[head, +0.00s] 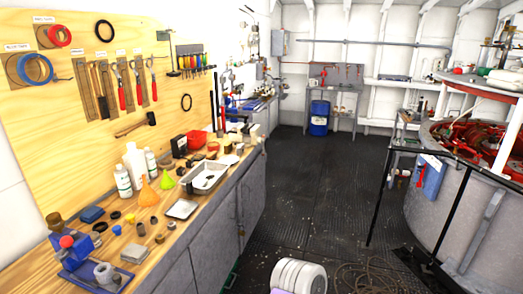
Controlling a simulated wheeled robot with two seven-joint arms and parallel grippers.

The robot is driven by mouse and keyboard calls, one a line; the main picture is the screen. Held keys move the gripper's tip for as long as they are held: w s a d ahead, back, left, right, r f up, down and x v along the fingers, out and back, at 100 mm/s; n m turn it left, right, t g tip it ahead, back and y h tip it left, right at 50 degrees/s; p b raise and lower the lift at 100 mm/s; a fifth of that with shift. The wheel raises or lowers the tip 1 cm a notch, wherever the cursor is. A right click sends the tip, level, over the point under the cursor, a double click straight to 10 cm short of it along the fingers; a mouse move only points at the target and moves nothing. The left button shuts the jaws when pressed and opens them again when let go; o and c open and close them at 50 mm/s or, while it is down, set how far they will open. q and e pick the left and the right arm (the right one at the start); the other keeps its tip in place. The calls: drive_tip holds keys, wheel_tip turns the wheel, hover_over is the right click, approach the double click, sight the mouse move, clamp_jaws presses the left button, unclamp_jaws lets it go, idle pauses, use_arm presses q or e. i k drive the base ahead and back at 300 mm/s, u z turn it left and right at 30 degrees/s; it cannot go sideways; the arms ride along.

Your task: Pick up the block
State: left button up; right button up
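No single thing is clearly the block; two block-like things lie on the wooden workbench (165,228) at the left in the head view. One is a small dark blue block (92,213) near the wall, beside a blue vise-like tool. The other is a pale grey block (133,253) near the bench's front edge. Neither is held by a gripper.
Bottles (137,163), funnels (148,193), a metal tray (208,176) and small parts crowd the bench. Tools hang on the board (75,125) above. The dark deck (320,190) is open mid-view. A railing (382,200) and large drum (445,215) stand right; rope (365,278) lies below.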

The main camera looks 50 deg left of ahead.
sight(228, 148)
drive_tip(key=u, duration=0.35)
drive_tip(key=i, duration=1.4)
drive_tip(key=u, duration=1)
drive_tip(key=i, duration=1.65)
drive_tip(key=u, duration=1.85)
drive_tip(key=i, duration=0.75)
drive_tip(key=u, duration=0.75)
